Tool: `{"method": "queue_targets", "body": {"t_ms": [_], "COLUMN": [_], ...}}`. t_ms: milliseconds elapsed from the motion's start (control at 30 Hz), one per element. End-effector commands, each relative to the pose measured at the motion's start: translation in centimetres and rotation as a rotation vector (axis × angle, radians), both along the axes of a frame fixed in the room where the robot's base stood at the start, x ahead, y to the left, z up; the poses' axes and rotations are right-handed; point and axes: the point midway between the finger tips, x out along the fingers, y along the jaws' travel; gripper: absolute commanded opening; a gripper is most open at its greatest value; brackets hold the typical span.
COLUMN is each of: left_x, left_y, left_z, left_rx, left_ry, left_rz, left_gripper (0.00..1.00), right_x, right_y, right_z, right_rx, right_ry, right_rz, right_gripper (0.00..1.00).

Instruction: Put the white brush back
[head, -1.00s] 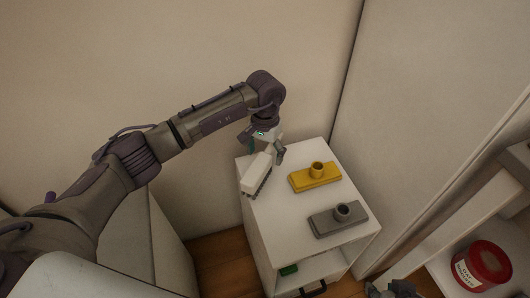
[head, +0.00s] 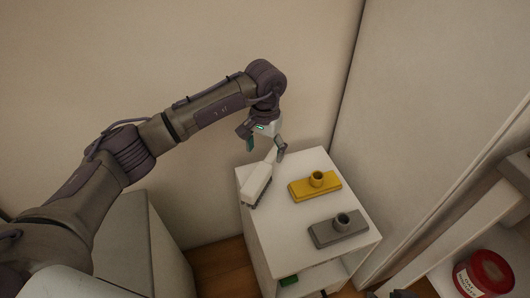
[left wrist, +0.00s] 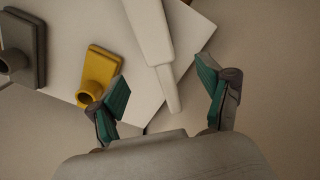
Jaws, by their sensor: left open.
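A yellow brush head (head: 315,186) and a grey brush head (head: 338,230) lie to the right on the same top. A wall stands close behind. A shelf at the lower right holds a red tub (head: 484,274). A green thing (head: 289,280) is inside the cabinet.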

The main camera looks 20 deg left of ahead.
Motion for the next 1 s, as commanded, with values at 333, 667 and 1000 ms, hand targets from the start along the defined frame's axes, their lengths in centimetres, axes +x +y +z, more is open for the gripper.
{"method": "queue_targets", "body": {"t_ms": [333,667,1000], "left_x": [0.0,0.0,0.0], "left_y": [0.0,0.0,0.0], "left_z": [1.8,2.2,2.2], "left_rx": [0.001,0.000,0.000], "left_ry": [0.000,0.000,0.000], "left_rz": [0.000,0.000,0.000], "left_gripper": [0.79,0.79,0.79], "right_x": [0.0,0.0,0.0], "right_y": [0.0,0.0,0.0], "right_z": [0.0,0.0,0.0], "right_rx": [0.000,0.000,0.000], "right_ry": [0.000,0.000,0.000], "right_rz": [0.000,0.000,0.000], "right_gripper": [0.40,0.40,0.40]}}
